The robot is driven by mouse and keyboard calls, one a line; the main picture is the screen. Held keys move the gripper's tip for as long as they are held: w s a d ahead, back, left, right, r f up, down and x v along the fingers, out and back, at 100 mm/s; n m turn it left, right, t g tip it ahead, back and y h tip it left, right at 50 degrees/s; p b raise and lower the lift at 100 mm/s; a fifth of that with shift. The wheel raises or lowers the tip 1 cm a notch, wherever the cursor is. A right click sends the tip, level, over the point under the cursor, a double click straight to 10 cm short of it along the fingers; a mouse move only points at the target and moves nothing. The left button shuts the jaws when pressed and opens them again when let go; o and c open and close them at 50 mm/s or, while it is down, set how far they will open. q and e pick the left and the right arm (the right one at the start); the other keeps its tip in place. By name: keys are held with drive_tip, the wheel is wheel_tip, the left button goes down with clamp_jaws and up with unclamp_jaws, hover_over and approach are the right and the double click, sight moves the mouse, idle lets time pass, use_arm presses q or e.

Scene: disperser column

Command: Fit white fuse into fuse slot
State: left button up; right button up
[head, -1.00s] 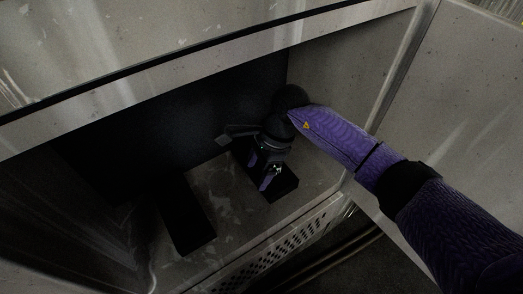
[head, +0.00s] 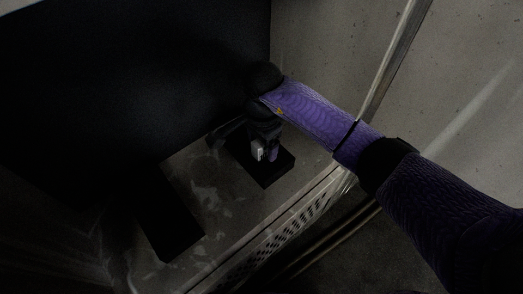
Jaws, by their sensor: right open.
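My right gripper (head: 265,152) points down inside the dispenser cabinet, just above a black block (head: 270,174) on the cabinet floor. Its jaws are open. A small pale piece (head: 258,150) shows at the fingertips beside the purple finger. It may be the white fuse, but it is too small and dark to be sure. I cannot tell whether it touches the block. Any fuse slot in the block's top is hidden by the gripper and shadow. My left gripper is not in view.
A second, longer black block (head: 167,228) lies on the cabinet floor to the left, with bare worn floor (head: 210,195) between the two. A dark back panel (head: 130,80) stands behind. The perforated front lip (head: 300,215) and right side wall (head: 325,45) bound the space.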

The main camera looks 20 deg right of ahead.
drive_tip(key=c, duration=0.7)
clamp_jaws()
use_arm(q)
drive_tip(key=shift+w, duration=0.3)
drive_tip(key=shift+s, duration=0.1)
